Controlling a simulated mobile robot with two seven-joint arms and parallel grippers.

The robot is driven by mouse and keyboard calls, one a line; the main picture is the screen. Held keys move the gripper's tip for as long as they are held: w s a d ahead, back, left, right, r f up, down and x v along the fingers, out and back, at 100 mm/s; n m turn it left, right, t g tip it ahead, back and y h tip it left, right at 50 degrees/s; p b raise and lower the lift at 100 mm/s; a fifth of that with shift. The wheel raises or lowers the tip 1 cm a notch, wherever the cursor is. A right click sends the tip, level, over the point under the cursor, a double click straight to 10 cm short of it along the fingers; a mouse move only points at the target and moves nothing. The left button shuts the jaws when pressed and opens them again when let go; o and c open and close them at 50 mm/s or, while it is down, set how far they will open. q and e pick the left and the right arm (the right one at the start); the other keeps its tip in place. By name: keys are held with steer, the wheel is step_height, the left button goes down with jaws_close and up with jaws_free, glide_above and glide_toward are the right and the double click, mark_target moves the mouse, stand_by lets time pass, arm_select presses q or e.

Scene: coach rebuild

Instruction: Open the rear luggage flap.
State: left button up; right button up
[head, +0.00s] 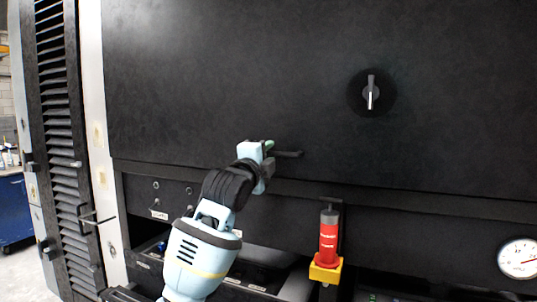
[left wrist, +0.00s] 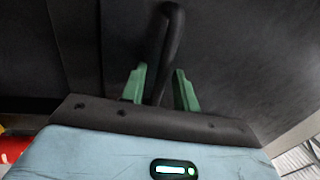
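The rear luggage flap (head: 250,75) is a large dark panel filling the upper head view, and it looks closed. A black bar handle (head: 292,154) sticks out near its lower edge; it also shows in the left wrist view (left wrist: 171,40). My left gripper (head: 268,146) is at this handle. In the left wrist view its green fingers (left wrist: 160,90) stand apart with the bar running between them. The bar is close to the left finger, and a gap shows at the right finger. My right gripper is in neither view.
A round rotary knob (head: 371,93) sits on the panel at right. Below the flap are a red cylinder in a yellow holder (head: 328,245), a white gauge (head: 519,259) and an open dark bay. A louvred panel (head: 60,130) stands at left, with a blue cabinet (head: 14,210) beyond.

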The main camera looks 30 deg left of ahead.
arm_select(q)
steer(key=shift+w+r, duration=0.1)
steer(key=shift+w, duration=0.35)
steer(key=shift+c, duration=0.4)
jaws_close()
